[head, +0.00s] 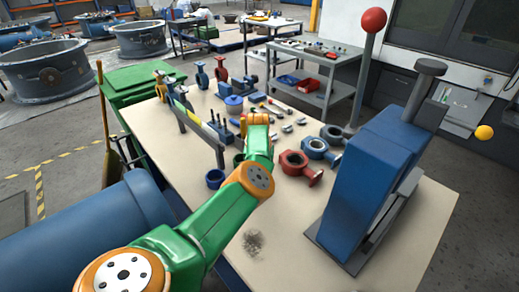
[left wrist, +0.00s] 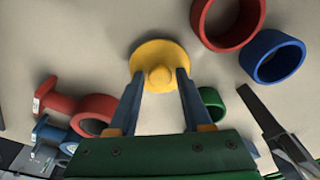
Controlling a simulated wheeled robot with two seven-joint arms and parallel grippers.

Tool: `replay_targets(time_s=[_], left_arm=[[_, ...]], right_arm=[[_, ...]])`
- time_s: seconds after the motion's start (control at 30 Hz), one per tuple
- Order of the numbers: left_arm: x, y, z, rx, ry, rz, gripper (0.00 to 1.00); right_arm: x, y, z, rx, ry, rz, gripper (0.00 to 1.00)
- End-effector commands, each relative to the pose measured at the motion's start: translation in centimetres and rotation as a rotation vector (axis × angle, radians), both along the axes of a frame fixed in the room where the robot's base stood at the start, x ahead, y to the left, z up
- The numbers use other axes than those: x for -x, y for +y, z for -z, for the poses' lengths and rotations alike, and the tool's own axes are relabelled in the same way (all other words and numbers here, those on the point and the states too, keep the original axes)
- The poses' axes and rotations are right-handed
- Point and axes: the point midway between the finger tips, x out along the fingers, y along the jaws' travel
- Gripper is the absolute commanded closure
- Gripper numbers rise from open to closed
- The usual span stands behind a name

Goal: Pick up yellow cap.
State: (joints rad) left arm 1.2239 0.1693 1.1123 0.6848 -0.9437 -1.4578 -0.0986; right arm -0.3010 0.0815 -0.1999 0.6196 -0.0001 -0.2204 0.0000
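The yellow cap (left wrist: 160,52), a round disc with a small raised knob, lies on the pale tabletop in the left wrist view. My left gripper (left wrist: 160,77) is open around the knob, one blue finger on each side. Gaps show between the fingers and the knob, and the fingertips overlap the disc's near edge in the picture. In the head view my green and orange left arm reaches over the table; its fingers and the cap cannot be made out there. My right gripper is in neither view.
A red ring (left wrist: 228,45) and a blue ring (left wrist: 273,56) lie right of the cap; a green ring (left wrist: 211,103) is beside my right-hand finger. Red and blue valve parts lie left. A tall blue press (head: 365,185) stands at the table's right. The table's front is mostly clear.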

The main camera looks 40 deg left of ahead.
Motion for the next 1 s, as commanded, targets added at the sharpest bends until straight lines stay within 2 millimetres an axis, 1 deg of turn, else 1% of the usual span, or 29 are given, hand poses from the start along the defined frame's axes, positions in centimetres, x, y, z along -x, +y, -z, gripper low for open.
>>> replay_targets(time_s=[0.03,0.07,0.1,0.17,0.47,0.57,0.67,0.77,0.93,1.0], left_arm=[[0.0,0.0,0.0,0.0,0.0,0.0,0.67],[0.0,0.0,0.0,0.0,0.0,0.0,0.75],[0.0,0.0,0.0,0.0,0.0,0.0,0.85],[0.0,0.0,0.0,0.0,0.0,0.0,1.0],[0.0,0.0,-0.1,0.0,0.0,0.0,1.0],[0.0,0.0,-0.5,-0.001,-0.001,0.0,1.0],[-0.1,0.0,-1.9,-0.001,-0.002,-0.002,1.0],[-0.1,0.0,-4.5,-0.002,-0.005,-0.001,1.0],[-0.1,0.1,-10.6,-0.002,-0.006,0.0,1.0],[-0.1,0.0,-12.9,-0.001,-0.004,0.001,1.0]], right_arm=[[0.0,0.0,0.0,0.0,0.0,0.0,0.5],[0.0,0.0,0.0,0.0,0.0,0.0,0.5],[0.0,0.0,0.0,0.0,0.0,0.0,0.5],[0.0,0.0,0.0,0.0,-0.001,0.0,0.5],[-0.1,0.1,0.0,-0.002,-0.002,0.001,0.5],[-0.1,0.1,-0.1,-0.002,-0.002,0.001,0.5],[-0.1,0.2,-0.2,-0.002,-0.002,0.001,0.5],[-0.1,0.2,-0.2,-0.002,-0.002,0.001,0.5],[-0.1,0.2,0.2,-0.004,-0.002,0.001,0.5],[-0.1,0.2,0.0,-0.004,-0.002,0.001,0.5]])
